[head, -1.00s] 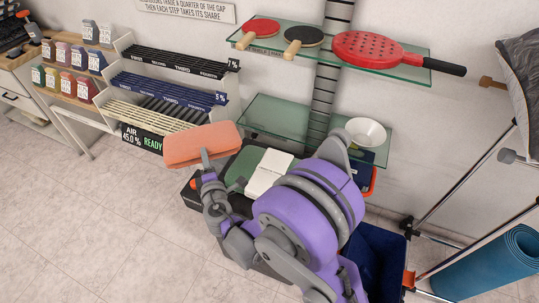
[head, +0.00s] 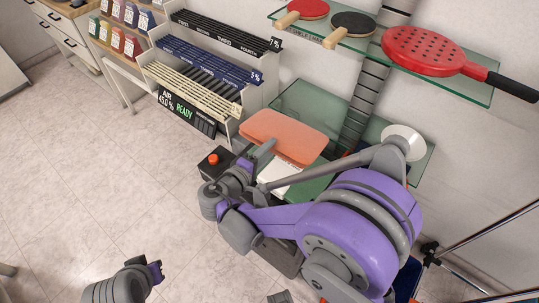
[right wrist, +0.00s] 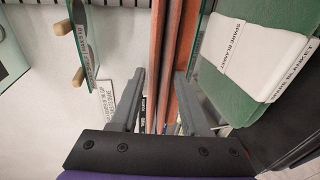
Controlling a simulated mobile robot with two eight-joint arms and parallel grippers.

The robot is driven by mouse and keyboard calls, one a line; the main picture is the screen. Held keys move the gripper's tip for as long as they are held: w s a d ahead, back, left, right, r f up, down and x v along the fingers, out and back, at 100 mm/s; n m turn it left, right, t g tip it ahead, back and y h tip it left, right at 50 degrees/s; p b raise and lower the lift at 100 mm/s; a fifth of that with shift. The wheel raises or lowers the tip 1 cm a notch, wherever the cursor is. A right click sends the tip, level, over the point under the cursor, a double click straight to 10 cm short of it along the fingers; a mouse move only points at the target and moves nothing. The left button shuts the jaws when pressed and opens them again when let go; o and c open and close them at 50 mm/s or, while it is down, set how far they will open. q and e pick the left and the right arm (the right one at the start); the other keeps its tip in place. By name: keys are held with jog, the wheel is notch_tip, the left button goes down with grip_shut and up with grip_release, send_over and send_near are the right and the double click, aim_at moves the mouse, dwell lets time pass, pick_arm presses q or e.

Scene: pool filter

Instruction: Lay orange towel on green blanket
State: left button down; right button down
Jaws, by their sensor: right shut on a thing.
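The orange towel (head: 283,138) is a flat folded pad, held out in front of my right gripper (head: 264,158). In the right wrist view, the towel (right wrist: 186,45) shows edge-on between the two grey fingers of the right gripper (right wrist: 163,85), which is shut on it. The green blanket (head: 314,188) lies just below and nearer in the head view, partly hidden by my arm. In the right wrist view, the green blanket (right wrist: 225,75) with its white "spare blanket" band is to the right, apart from the towel. A part of my left arm, possibly its gripper (head: 155,272), shows at the bottom left.
Red and black paddles lie on the upper shelf (head: 360,48). A slotted rack (head: 205,75) stands left. A box with a red button (head: 213,160) is beside my wrist. The left floor is clear.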

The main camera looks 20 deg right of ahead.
jog(key=shift+s+a+r+m+g+h, duration=0.1)
jog(key=shift+s+a+m+g+h, duration=0.15)
jog(key=shift+s+g, duration=0.35)
jog(key=shift+s+d, duration=0.15)
jog(key=d+f+b, duration=0.1)
jog(key=f+b, duration=0.1)
jog(key=w+f+b, duration=0.1)
jog(key=f+b, duration=0.1)
jog(key=f, duration=0.1)
jog(key=d+f+b, duration=0.1)
jog(key=f+b, duration=0.1)
jog(key=f, duration=0.1)
jog(key=shift+w+d+f, duration=0.25)
jog(key=shift+d, duration=0.05)
jog(key=shift+f+b, duration=0.5)
jog(key=shift+f, duration=0.1)
jog(key=shift+c, duration=1.5)
grip_release()
